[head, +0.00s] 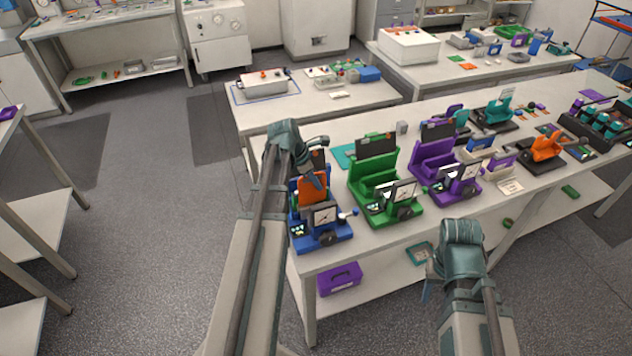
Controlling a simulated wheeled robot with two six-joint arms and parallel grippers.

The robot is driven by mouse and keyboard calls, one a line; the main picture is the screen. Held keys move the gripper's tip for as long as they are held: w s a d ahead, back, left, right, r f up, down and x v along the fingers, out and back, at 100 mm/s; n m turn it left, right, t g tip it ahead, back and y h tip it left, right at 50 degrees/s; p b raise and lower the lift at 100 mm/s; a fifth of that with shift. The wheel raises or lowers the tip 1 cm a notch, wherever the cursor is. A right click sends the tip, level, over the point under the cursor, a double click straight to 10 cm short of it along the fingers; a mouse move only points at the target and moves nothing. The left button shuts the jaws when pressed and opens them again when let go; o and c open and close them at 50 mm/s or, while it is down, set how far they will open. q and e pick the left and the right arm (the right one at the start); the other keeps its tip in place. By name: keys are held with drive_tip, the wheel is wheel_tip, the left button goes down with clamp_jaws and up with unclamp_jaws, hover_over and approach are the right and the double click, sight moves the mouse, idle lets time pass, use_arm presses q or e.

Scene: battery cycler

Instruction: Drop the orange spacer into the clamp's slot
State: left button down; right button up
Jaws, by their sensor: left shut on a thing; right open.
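The orange spacer (312,192) is a flat upright plate at the blue clamp (319,238), which stands at the left front end of the long bench. My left gripper (314,179) is above the blue clamp, shut on the orange spacer at its top. The spacer is in line with the clamp's back part; I cannot tell how far its lower edge is inside the slot, as the dial and front body hide it. My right gripper (461,248) is in front of the bench edge, away from the clamps, open and empty.
A green clamp (375,187) and a purple clamp (440,177) stand close to the right of the blue one. An orange device (547,143) is further right. A purple box (339,278) lies on the lower shelf. The floor left of the bench is clear.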

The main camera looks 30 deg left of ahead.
use_arm(q)
drive_tip(key=shift+f, duration=0.25)
idle(0.6)
drive_tip(key=shift+f+b, duration=0.85)
drive_tip(key=shift+b, duration=0.1)
drive_tip(key=shift+s, duration=0.1)
drive_tip(key=shift+f, duration=0.15)
drive_tip(key=shift+s+d+f+b, duration=0.15)
drive_tip(key=shift+s+b, duration=0.2)
drive_tip(key=shift+b, duration=0.2)
drive_tip(key=c, duration=0.9)
unclamp_jaws()
